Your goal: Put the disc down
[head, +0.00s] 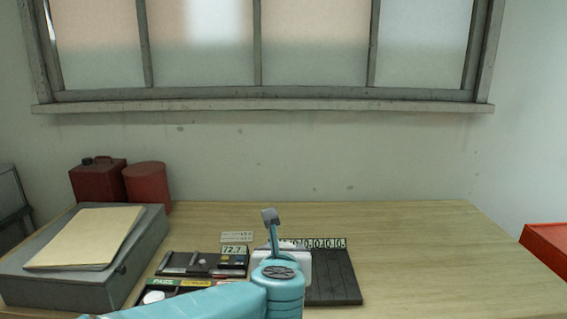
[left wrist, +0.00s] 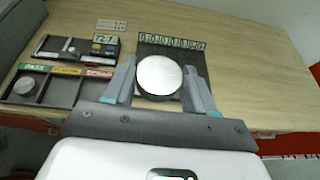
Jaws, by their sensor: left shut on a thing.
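My left gripper (left wrist: 160,70) is shut on a round silver disc (left wrist: 160,76) with a dark side, held between its two fingers. In the left wrist view the disc appears over the dark ribbed pad (left wrist: 190,57); I cannot tell whether it touches it. In the head view my left gripper (head: 271,217) is in front of the pad's left part, and the pad (head: 335,275) shows to its right. The disc cannot be made out there. A tray (left wrist: 58,88) with green PASS, yellow and red labels holds another round piece (left wrist: 24,87) under PASS. My right gripper is out of view.
A dark gauge device (head: 190,263) with a 72.7 display (head: 234,250) sits behind the tray. A row of digits (head: 320,243) stands at the pad's back edge. A grey case (head: 60,285) with a folder (head: 85,238) is at left. The table's right side is clear.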

